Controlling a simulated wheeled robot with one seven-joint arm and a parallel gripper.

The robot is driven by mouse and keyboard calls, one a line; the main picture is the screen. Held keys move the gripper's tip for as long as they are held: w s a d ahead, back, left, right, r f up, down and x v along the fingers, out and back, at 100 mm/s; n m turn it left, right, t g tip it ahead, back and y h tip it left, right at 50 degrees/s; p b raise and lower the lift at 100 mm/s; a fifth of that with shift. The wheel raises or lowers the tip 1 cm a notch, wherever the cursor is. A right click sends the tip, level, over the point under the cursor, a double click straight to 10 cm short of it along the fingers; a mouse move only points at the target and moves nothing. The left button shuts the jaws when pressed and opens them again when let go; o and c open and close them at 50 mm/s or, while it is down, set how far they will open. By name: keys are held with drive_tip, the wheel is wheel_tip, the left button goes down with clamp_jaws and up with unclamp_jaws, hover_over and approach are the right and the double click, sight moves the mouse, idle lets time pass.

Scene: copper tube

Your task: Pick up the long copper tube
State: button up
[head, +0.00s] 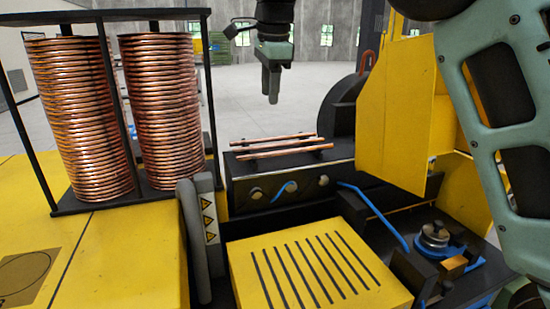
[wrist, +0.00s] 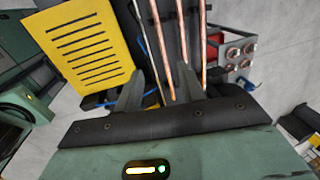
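Three copper tubes lie side by side on the black machine block in the head view; the nearest tube (head: 285,151) and the farthest tube (head: 272,138) show clearly. I cannot tell surely which is longest. In the wrist view the tubes run upward as a left tube (wrist: 157,40), a middle tube (wrist: 183,35) and a right tube (wrist: 203,35). My gripper (head: 271,98) hangs above the tubes, pointing down, with a clear gap below its tips. In the wrist view its two fingers (wrist: 160,82) are apart with nothing gripped; the left and middle tubes pass through the view between or behind them.
Two tall copper coils (head: 160,110) stand in a black frame at left. A yellow slotted cover (head: 310,270) is in front of the block. A yellow upright housing (head: 400,110) and a dark rounded part (head: 343,105) stand right of the tubes. Air above the tubes is clear.

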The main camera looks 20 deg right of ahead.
drive_tip(key=shift+w+f+p, duration=0.55)
drive_tip(key=shift+f+p, duration=0.35)
drive_tip(key=shift+f, duration=1.75)
drive_tip(key=shift+w+f+p, duration=0.5)
drive_tip(key=shift+f+p, duration=0.35)
drive_tip(key=shift+f, duration=1.85)
drive_tip(key=shift+w+f+p, duration=0.55)
drive_tip(key=shift+f+p, duration=0.35)
drive_tip(key=shift+f, duration=1.75)
clamp_jaws()
